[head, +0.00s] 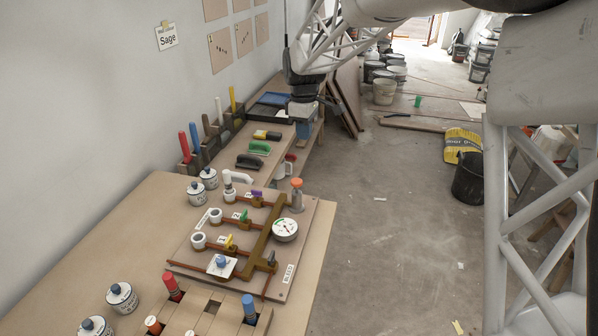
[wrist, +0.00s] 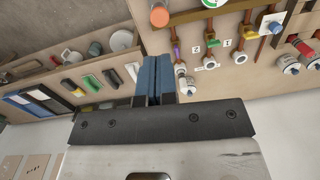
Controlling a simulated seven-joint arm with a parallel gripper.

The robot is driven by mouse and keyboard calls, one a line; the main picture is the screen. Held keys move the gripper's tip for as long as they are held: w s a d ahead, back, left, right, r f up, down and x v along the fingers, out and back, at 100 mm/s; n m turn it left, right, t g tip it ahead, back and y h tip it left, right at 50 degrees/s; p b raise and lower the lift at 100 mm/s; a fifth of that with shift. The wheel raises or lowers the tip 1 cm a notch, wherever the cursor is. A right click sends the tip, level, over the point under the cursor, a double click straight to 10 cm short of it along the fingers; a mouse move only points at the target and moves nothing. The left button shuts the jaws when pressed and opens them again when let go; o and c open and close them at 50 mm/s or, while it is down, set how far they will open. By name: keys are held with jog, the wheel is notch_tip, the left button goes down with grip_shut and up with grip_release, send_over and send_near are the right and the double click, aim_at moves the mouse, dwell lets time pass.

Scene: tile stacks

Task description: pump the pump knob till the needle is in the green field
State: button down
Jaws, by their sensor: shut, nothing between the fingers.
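The orange pump knob (head: 296,183) tops a short grey cylinder at the far right corner of the pipe board (head: 183,258). It also shows near the top of the wrist view (wrist: 160,16). The round white gauge (head: 285,229) sits on the board nearer than the knob. A green mark shows on its dial, but the needle is too small to read. In the wrist view the gauge is cut off at the top edge. My gripper (head: 305,134) is beyond the knob and apart from it. Its blue fingers (wrist: 155,72) are shut and empty.
Purple, green, yellow and blue valve handles sit along the board's brown pipes, with a "BLEED" label (head: 289,273) at its right. Behind it, a shelf (head: 224,165) holds a green brush (head: 259,148) and trays. Paint cans (head: 122,297) stand at left. Open floor lies right.

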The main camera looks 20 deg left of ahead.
aim_at(296, 180)
jog(key=shift+w+a+f+n, duration=0.25)
jog(key=shift+a+f, duration=0.1)
jog(key=shift+a, duration=0.35)
jog(key=shift+w+a+f+n, duration=0.15)
jog(key=shift+w+a+f, duration=0.15)
jog(key=shift+a, duration=0.35)
jog(key=shift+f, duration=0.15)
jog(key=f, duration=1.3)
jog(key=shift+s+d+f, duration=0.25)
jog(key=shift+s+f, duration=0.1)
jog(key=shift+s, duration=0.05)
jog(key=shift+f, duration=1.55)
notch_tip(296, 180, up, 14)
jog(key=shift+w+a+r, duration=0.2)
jog(key=shift+w, duration=0.2)
